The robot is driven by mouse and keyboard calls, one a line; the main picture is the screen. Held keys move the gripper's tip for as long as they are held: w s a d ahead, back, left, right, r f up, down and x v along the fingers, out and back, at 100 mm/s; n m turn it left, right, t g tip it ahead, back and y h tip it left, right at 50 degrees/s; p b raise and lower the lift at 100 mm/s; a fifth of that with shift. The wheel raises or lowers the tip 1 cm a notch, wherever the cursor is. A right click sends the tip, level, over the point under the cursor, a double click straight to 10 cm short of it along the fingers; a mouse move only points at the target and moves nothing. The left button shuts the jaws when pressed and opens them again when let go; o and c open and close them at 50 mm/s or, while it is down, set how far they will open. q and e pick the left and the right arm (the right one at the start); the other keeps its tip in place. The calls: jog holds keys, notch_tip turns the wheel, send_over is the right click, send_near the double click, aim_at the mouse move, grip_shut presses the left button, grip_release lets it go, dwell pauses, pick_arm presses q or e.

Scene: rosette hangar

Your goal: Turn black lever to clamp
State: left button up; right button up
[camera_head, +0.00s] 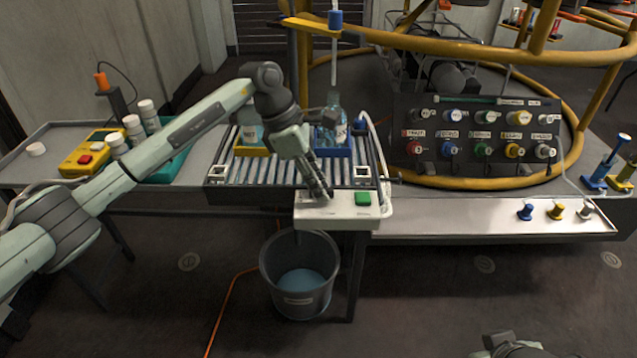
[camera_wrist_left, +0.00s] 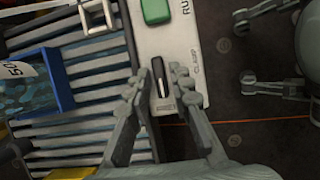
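The black lever (camera_wrist_left: 160,76) sits on the white control panel (camera_wrist_left: 178,40), beside the printed word CLAMP, in the left wrist view. Its length runs up and down that picture. My left gripper (camera_wrist_left: 160,83) is open, one finger on each side of the lever, with a gap visible around it. In the head view my left gripper (camera_head: 320,192) points down at the left part of the panel (camera_head: 340,211) and hides the lever. My right gripper (camera_wrist_left: 244,52) shows open and empty over the floor at the right of the wrist view.
A green button (camera_head: 362,198) is on the same panel. Behind it, a roller conveyor (camera_head: 290,176) carries a blue tray (camera_head: 333,167) with a bottle and a yellow tray (camera_head: 252,152). A grey bucket (camera_head: 298,300) stands below. A metal shelf (camera_head: 460,218) extends right.

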pick_arm(q)
grip_shut()
